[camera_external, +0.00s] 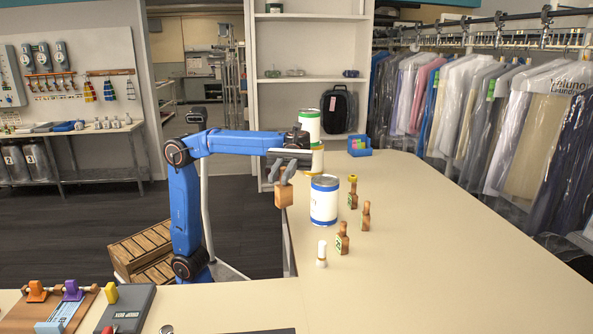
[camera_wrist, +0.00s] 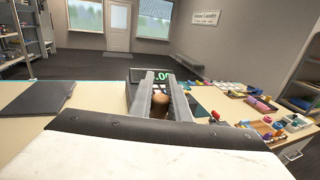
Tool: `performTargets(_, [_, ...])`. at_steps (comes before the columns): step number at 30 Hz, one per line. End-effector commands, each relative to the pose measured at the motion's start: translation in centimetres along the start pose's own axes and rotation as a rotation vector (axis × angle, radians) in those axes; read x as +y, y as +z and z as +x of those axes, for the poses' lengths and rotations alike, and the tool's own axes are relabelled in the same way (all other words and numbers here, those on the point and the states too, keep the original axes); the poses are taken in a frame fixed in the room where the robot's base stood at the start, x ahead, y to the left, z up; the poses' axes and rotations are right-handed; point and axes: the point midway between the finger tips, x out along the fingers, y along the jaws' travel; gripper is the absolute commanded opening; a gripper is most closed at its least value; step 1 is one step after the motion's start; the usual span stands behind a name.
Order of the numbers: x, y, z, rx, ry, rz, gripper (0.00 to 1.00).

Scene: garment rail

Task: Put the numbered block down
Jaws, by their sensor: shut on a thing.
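My gripper (camera_external: 284,180) points down from the end of my blue arm in the outside view. It is shut on a wooden block (camera_external: 284,199), held upright by its top and hanging near the table's left edge. No number can be made out on its visible face. In the wrist view the rounded brown top of the block (camera_wrist: 160,104) shows between the two grey fingers (camera_wrist: 161,92). Its lower part is hidden there.
A small white-topped piece (camera_external: 321,255) stands nearest the front. A blue-and-white can (camera_external: 324,201) stands right of my gripper, with stacked cans (camera_external: 309,124) behind. The cream table (camera_external: 450,270) is clear at right. A blue bin (camera_external: 359,148) stands at the back.

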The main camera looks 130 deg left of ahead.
Motion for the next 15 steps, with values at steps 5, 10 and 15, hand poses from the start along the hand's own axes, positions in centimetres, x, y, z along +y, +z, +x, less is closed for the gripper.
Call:
performTargets(5, [-2.9, -0.1, 5.6, 0.0, -0.099, 0.0, 0.0])
performTargets(10, [-6.0, -0.1, 10.6, 0.0, -0.188, 0.0, 0.0])
performTargets(15, [-9.7, -0.1, 15.2, 0.0, -0.278, -0.001, 0.0])
